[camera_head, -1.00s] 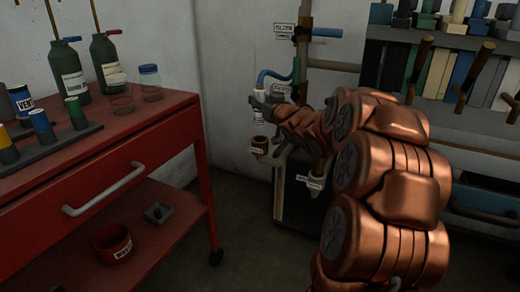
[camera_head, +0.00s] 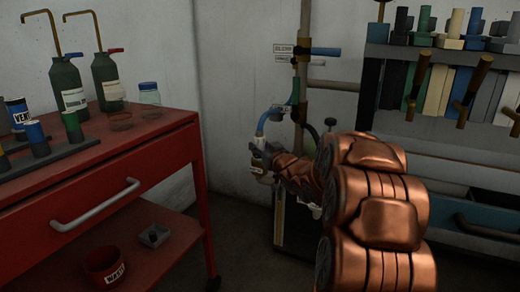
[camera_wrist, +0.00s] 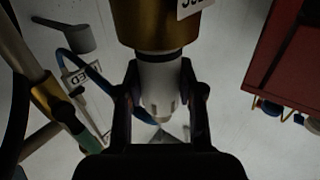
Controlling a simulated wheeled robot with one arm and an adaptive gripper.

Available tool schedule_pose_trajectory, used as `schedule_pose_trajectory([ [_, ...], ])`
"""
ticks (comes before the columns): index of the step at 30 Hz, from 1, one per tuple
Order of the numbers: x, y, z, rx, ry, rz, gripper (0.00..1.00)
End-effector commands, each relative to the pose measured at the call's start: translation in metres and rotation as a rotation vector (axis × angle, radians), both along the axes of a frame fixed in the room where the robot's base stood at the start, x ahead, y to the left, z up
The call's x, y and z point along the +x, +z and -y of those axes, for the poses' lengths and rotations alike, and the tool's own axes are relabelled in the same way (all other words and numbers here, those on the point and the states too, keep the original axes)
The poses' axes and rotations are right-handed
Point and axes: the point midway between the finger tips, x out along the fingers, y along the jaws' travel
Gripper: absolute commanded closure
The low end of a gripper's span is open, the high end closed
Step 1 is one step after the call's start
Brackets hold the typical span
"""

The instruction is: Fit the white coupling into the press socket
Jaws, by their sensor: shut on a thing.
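My gripper (camera_wrist: 160,108) is shut on the white coupling (camera_wrist: 161,82), with one finger on each side of it. In the wrist view the coupling's wide end meets the mouth of the brass press socket (camera_wrist: 158,28), and its rim is hidden there. I cannot tell how deep it sits. The two look roughly in line. A little of the white coupling (camera_head: 259,142) shows above the fingers, under the blue hose (camera_head: 264,122).
A pipe stand (camera_head: 304,85) with valves rises just behind my gripper. A red cart (camera_head: 120,168) with bottles is at the left. A rack of coloured blocks (camera_head: 440,80) stands at the right. The floor between cart and stand is open.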

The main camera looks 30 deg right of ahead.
Motion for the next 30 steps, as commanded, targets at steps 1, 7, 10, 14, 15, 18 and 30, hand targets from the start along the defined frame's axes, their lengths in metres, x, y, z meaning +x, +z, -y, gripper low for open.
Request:
schedule_pose_trajectory([
  [1,0.000,0.001,0.000,0.000,0.000,0.002,1.00],
  [7,0.000,-0.002,0.000,0.000,0.001,0.001,0.57],
  [10,0.000,-0.002,0.000,0.000,0.001,0.001,0.46],
  [14,0.000,-0.002,0.000,0.000,0.001,0.001,0.38],
  [15,0.000,-0.002,0.000,0.000,0.001,0.001,0.38],
  [18,0.000,-0.002,0.000,0.000,0.001,0.000,0.38],
  [30,-0.021,0.003,-0.001,0.000,0.000,0.002,0.38],
])
